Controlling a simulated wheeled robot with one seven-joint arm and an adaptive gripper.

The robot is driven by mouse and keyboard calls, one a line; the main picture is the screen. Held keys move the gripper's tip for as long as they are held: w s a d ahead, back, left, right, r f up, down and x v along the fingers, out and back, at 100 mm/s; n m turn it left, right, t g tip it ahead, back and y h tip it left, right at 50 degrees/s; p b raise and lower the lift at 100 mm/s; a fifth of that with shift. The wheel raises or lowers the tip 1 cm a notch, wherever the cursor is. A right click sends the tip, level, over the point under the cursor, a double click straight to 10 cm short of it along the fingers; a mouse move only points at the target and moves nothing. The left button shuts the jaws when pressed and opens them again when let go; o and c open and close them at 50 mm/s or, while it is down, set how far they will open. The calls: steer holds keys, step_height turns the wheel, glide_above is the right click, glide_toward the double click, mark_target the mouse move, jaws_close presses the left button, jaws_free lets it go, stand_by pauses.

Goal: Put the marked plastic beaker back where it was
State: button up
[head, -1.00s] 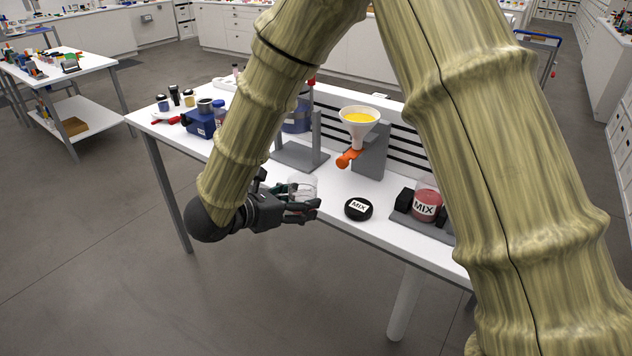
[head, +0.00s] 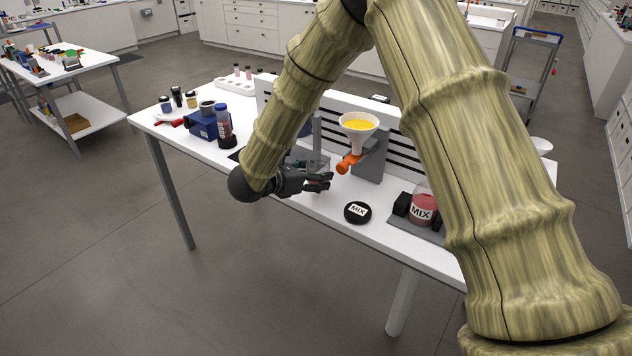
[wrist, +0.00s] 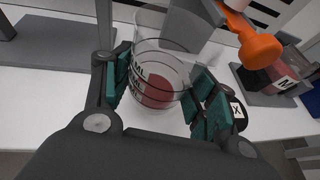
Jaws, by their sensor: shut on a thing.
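The marked plastic beaker (wrist: 158,72) is clear with dark printed marks and some dull red at its bottom. In the wrist view it sits between the teal finger pads of my gripper (wrist: 160,88), which is shut on it. In the head view my gripper (head: 322,181) is over the table's front part, left of the black lid. The beaker is mostly hidden there behind the fingers and arm, close to the grey stand (head: 317,135). I cannot tell whether its base touches the table.
A white funnel (head: 359,122) with yellow contents and an orange valve (head: 348,163) stands right of my gripper. A black MIX lid (head: 357,212) lies in front. A red-filled MIX jar (head: 421,209) is clamped at right. A blue device (head: 203,124) is at left.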

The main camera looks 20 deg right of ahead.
steer(key=shift+w+d+f+p, duration=0.15)
steer(key=shift+f+p, duration=0.1)
steer(key=shift+f, duration=0.25)
steer(key=shift+w+f+p, duration=0.15)
steer(key=shift+f+p, duration=0.15)
steer(key=shift+f, duration=0.15)
steer(key=shift+w+d+f+p, duration=0.15)
steer(key=shift+f+p, duration=0.1)
steer(key=shift+f, duration=0.55)
steer(key=shift+f, duration=0.2)
steer(key=o, duration=1)
steer(key=shift+r, duration=0.2)
steer(key=b+v, duration=0.3)
steer(key=v, duration=0.9)
steer(key=shift+s+b, duration=0.1)
steer(key=shift+b, duration=0.3)
steer(key=shift+f, duration=0.1)
